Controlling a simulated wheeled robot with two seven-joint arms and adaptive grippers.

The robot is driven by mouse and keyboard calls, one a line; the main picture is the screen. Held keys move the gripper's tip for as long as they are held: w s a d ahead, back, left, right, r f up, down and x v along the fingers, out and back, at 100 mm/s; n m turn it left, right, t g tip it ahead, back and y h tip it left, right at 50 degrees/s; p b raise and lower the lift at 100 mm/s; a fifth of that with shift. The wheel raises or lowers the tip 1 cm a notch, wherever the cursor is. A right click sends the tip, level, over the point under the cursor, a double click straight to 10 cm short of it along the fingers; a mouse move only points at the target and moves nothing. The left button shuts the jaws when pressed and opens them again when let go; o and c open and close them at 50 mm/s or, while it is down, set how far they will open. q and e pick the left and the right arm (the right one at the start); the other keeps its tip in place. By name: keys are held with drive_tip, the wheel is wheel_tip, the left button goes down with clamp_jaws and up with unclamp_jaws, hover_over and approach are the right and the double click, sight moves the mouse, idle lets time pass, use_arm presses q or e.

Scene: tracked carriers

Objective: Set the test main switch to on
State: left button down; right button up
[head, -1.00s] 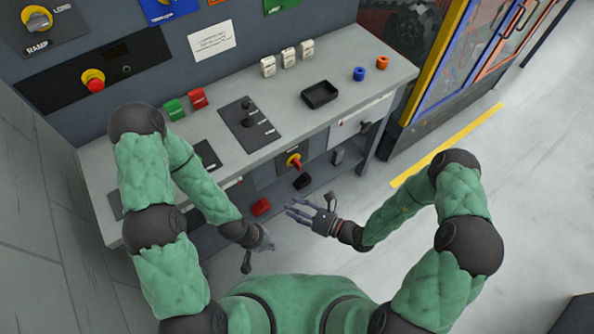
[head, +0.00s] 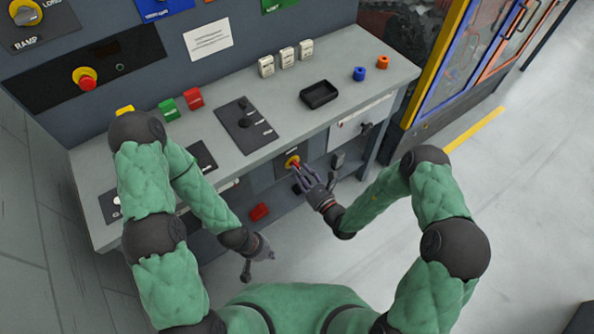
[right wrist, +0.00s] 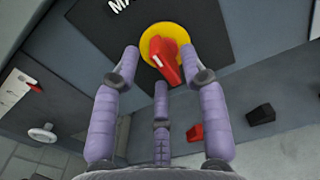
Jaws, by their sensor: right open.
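The main switch is a red rotary handle on a yellow round plate (head: 291,161), on a dark panel under the bench top. In the right wrist view the red handle (right wrist: 167,67) points down, tilted slightly to the right. My right gripper (head: 309,179) is just in front of it; in the right wrist view its open fingers (right wrist: 162,75) stand around the yellow disc. I cannot tell whether they touch the handle. My left gripper (head: 262,252) hangs low in front of the bench, away from the switch; its finger state is unclear.
The bench top (head: 215,150) holds a dark lever panel (head: 245,124), a black tray (head: 319,94), white blocks (head: 286,57) and coloured pieces. A red block (head: 259,211) lies on the lower shelf. Floor at right is free.

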drive_tip(key=shift+x, duration=1.15)
clamp_jaws()
